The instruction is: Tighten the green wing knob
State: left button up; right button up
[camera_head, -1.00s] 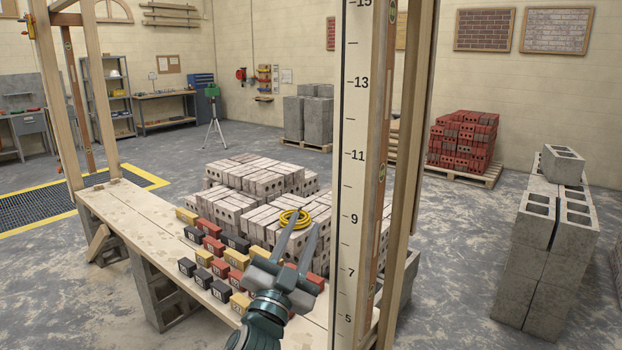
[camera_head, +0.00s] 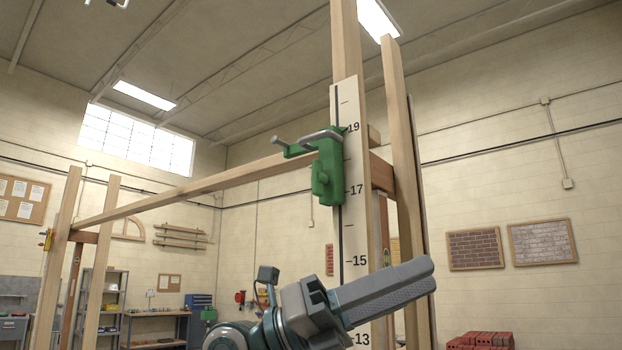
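A green clamp body (camera_head: 330,165) sits on the upright numbered measuring board (camera_head: 346,225), between the marks 17 and 19. The green wing knob (camera_head: 319,180) sticks out from its left side. A grey bar and a green arm extend from the clamp's top. My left gripper (camera_head: 425,277) is below and right of the clamp, apart from it, with its fingers pointing right across the board. The fingers overlap in this side view, so the gap between them is hidden. My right gripper is out of view.
A long wooden beam (camera_head: 200,187) runs left from behind the clamp to the left posts (camera_head: 95,260). Wooden posts (camera_head: 400,170) stand right of the board. Open space shows left of the clamp, under the beam.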

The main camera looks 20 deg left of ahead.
aim_at(313, 163)
pick_arm(q)
jog(key=s+a+r+n+t+y, duration=0.3)
jog(key=a+r+t+y, duration=0.4)
jog(key=a+r, duration=0.3)
jog(key=s+a+r+n+t+y, duration=0.3)
jog(key=a+r+t+y, duration=0.4)
jog(key=a+r, duration=0.4)
jog(key=shift+a+r+n+y, duration=0.3)
jog(key=shift+a+n+y, duration=0.15)
jog(key=shift+y, duration=0.45)
jog(key=shift+w, duration=0.1)
jog(key=p+x, duration=0.7)
jog(key=x, duration=0.8)
jog(key=shift+w+d+r, duration=0.1)
jog(key=shift+w, duration=0.2)
jog(key=shift+p+x, duration=0.45)
jog(key=shift+x, duration=0.35)
